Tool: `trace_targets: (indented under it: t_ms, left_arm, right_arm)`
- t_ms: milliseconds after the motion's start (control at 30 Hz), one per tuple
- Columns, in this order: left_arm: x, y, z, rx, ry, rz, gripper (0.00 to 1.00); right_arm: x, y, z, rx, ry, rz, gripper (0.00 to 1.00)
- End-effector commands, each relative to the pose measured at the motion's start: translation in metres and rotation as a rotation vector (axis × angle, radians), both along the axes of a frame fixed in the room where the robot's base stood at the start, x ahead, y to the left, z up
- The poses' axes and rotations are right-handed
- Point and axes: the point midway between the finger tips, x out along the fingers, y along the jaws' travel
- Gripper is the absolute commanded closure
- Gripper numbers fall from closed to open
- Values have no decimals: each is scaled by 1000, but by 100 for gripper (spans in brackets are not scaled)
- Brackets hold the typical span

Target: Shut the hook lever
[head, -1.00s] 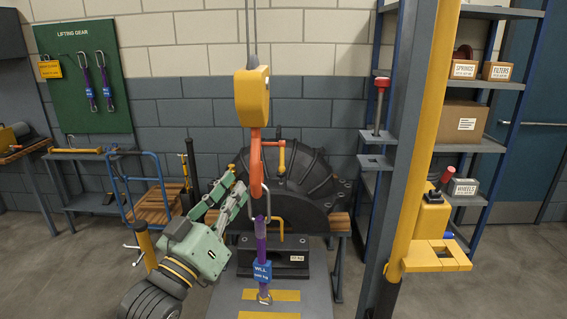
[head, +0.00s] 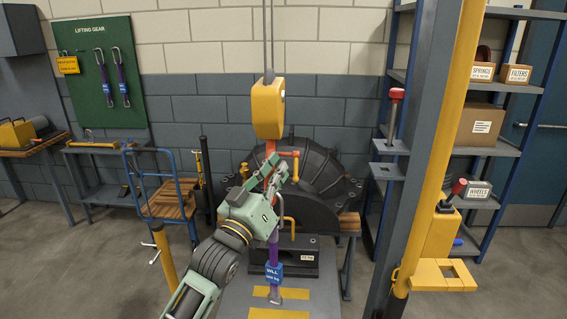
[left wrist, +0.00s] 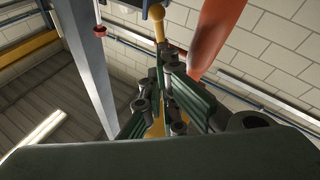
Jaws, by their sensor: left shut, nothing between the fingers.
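The orange-red hook (head: 272,158) hangs below the yellow hook block (head: 267,110). An orange arm with a yellow handle (head: 295,166), seemingly the hook lever, sticks out to its right. My left gripper (head: 283,167) is shut and empty, in front of the hook and close to the handle; I cannot tell whether it touches. It covers much of the hook. In the left wrist view its fingers (left wrist: 178,100) are together, with the red hook (left wrist: 214,35) above right and a round-ended yellow rod (left wrist: 157,22) beyond them. A purple sling (head: 274,248) hangs below. My right gripper is out of view.
A dark casing (head: 325,180) stands on a wooden-topped bench behind the hook. A grey and yellow column (head: 436,150) rises on the right, with shelves (head: 495,148) beyond it. A blue cart (head: 160,180) and a green lifting-gear board (head: 105,75) are on the left.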

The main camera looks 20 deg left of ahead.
Motion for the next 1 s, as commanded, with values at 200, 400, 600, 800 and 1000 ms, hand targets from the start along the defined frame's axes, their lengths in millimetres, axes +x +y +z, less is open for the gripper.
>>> trace_targets:
  t_ms: [200,400,600,800,1000]
  left_arm:
    - [16,-6,-6,0,-2,1,100]
    - [18,-7,-8,0,-3,0,100]
    - [18,-7,-8,0,-3,0,100]
    - [19,-7,-18,12,-44,0,100]
    - [21,-6,-24,33,-119,-1,100]
  right_arm:
    - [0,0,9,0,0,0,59]
    - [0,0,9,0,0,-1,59]
    - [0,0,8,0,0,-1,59]
    - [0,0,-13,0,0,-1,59]
    - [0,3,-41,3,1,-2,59]
